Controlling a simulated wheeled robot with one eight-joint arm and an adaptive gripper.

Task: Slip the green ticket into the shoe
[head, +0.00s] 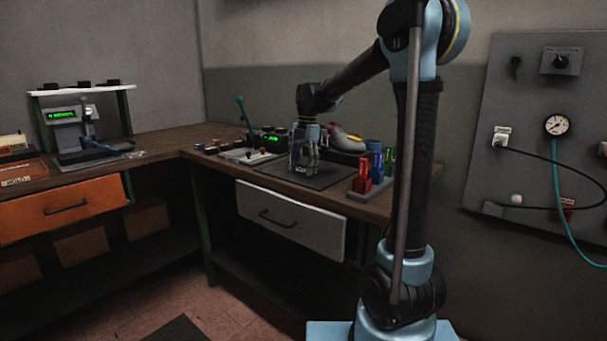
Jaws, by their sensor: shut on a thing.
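My gripper (303,165) points down over the dark mat on the right-hand bench. It is shut on a small pale greenish piece that looks like the green ticket; the fingers hide most of it. The shoe (347,138), grey with a red and yellow part, sits just behind and to the right of my gripper, at the back of the bench. My gripper is apart from the shoe's visible part, and the shoe's opening cannot be made out.
A rack with red, blue and green upright pieces (371,172) stands right of the dark mat (322,180). A panel with a green display and a teal lever (243,115) is to the left. A left bench holds a press-like device (88,135) and orange bins.

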